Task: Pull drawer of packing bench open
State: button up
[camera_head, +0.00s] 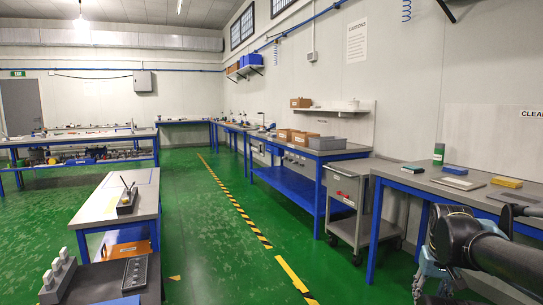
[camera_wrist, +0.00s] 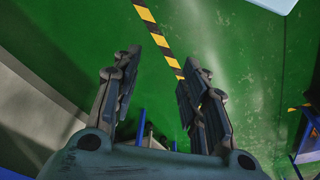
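A blue-framed bench (camera_head: 325,153) with cardboard boxes and a grey bin on top stands along the right wall; I cannot tell for certain that it is the packing bench. In the head view my gripper (camera_head: 430,275) is low at the right edge, partly hidden by my arm, apart from the drawer unit. No drawer shows in the wrist view.
A near right bench (camera_head: 400,177) holds a green can, a yellow block and flat trays.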

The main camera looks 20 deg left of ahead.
aim_at(277, 152)
jog(key=u, duration=0.2)
jog(key=i, duration=0.55)
jog(key=u, duration=0.75)
jog(key=i, duration=1.15)
jog(key=u, duration=0.75)
jog(key=i, duration=3.35)
jog(key=z, duration=0.65)
jog(key=i, duration=1.1)
jog(key=z, duration=0.95)
jog(key=i, duration=0.95)
jog(key=z, duration=0.4)
